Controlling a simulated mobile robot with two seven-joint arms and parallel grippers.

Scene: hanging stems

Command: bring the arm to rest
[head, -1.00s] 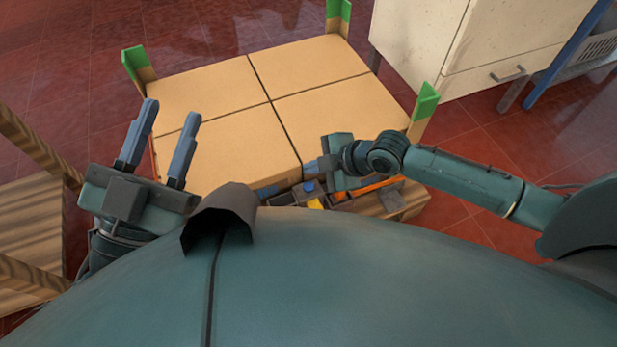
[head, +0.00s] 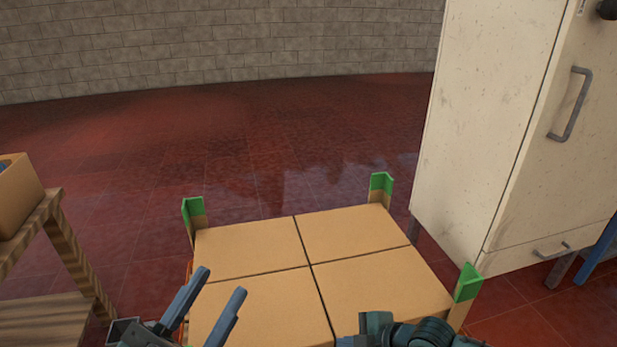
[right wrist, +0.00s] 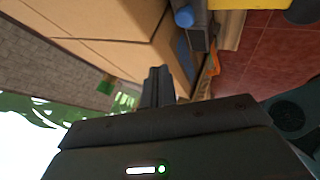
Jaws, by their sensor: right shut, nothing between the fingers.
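My left gripper (head: 221,281) is at the bottom of the head view, its two blue-grey fingers apart with nothing between them. It is over the left front part of the boxes. My right arm (head: 425,333) is at the bottom edge of the head view, by the front right of the boxes; its lower part is cut off. In the right wrist view the fingers of my right gripper (right wrist: 157,72) are together and empty, close beside the boxes. I cannot tell if they touch them.
Cardboard boxes (head: 370,285) fill a stand with green corner posts (head: 381,184). A cream cabinet (head: 485,130) stands behind right. A wooden rack (head: 65,235) holding a carton (head: 17,195) is at left. Red tiled floor (head: 270,150) is clear back to the brick wall (head: 220,40).

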